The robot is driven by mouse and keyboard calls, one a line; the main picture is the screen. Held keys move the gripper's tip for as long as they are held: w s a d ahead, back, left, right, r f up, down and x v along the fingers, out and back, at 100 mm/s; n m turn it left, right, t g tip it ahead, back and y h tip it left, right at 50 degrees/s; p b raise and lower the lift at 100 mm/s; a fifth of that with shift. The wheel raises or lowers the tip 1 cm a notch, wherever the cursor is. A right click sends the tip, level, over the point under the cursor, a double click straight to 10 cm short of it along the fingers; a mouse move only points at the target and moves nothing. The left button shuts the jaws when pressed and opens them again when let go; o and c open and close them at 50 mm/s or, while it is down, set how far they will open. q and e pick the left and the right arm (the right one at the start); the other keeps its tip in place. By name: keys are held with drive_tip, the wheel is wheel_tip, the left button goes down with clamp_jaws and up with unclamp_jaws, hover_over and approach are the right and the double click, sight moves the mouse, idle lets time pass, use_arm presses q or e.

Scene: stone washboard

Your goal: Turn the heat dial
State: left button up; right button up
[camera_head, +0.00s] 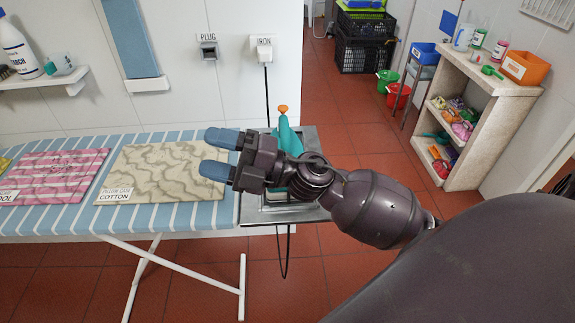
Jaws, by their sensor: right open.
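A teal iron (286,137) with an orange knob (283,109) on top stands on a metal tray (255,217) at the right end of the ironing board. My right gripper (214,155) comes in from the right, across the front of the iron, and hides much of its body. Its two blue-tipped fingers are apart with nothing between them. They point left, past the iron, over the right edge of the pillow case cloth. I cannot tell whether the gripper touches the iron. The knob is clear of the fingers. My left gripper is not in view.
The striped ironing board (60,220) carries a beige "cotton" cloth (160,172) and a pink striped cloth (55,176). A white socket labelled "IRON" (262,54) with a black cord is on the wall. A stone shelf (480,120) stands at right. Red floor is open in front.

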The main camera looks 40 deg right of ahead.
wheel_tip(320, 180, down, 7)
drive_tip(key=d+n+g+h, duration=0.3)
drive_tip(key=n+g+h, duration=0.4)
drive_tip(key=n+g, duration=0.5)
drive_tip(key=w+d+r+g+h, duration=0.15)
drive_tip(key=w+d+h, duration=0.25)
drive_tip(key=d+h, duration=0.85)
drive_tip(key=f, duration=0.3)
drive_tip(key=d+f+y, duration=0.1)
drive_tip(key=f, duration=0.3)
drive_tip(key=d+f+y, duration=0.1)
drive_tip(key=f, duration=0.2)
drive_tip(key=shift+w+f+m+t+b, duration=0.15)
drive_tip(key=shift+f+m+t+b, duration=0.15)
drive_tip(key=shift+b, duration=0.1)
drive_tip(key=shift+r, duration=0.1)
drive_tip(key=c, duration=0.9)
